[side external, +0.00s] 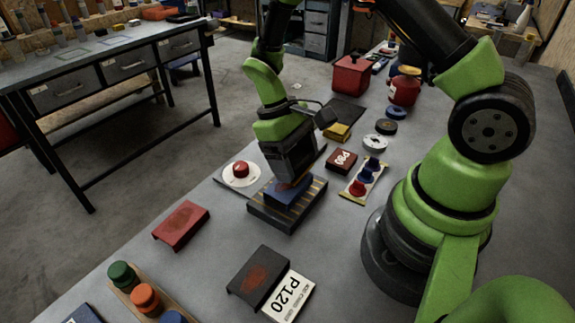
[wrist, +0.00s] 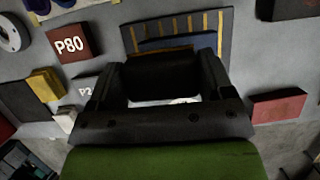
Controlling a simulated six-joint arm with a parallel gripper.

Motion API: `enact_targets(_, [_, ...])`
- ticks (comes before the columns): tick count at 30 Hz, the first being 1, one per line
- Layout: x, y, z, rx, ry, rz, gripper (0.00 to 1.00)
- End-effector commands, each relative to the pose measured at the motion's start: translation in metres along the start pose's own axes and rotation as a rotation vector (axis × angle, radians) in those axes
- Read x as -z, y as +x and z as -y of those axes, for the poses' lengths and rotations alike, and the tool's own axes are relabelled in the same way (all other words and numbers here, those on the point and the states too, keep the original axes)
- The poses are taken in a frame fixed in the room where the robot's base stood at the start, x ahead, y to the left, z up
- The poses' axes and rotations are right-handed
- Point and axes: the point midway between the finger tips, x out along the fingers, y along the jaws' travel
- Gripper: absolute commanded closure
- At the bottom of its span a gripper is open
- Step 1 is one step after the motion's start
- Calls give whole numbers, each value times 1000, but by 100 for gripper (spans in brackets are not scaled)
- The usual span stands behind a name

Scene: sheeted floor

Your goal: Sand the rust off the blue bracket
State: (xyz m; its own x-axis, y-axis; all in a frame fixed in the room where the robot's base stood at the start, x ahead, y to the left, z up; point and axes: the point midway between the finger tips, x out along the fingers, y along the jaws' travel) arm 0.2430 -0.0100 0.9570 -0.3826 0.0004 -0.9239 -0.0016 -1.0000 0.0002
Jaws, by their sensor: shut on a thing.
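The blue bracket (side external: 287,197) is on a dark rest with tan stripes (side external: 262,215) in the middle of the bench. It also shows in the wrist view (wrist: 180,43), partly hidden by my fingers. A brownish patch shows on top of it, beneath my gripper. A dark red block marked P80 (side external: 341,160) lies right of the rest. A grey block whose marking is partly hidden (wrist: 85,86) shows in the wrist view.
A rusty red bracket (side external: 181,224) and a rusty black bracket (side external: 258,275) lie nearer the front. A red button on a white disc (side external: 240,173) is left of the rest. Coloured knobs (side external: 145,298) stand front left.

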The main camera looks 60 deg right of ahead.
Motion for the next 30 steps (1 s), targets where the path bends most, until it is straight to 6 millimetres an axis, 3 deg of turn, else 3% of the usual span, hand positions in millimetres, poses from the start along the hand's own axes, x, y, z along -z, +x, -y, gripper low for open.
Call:
enact_targets(8, [0,0,-23,1,1,0,45])
enact_targets(30, [0,0,47,-1,-2,0,45])
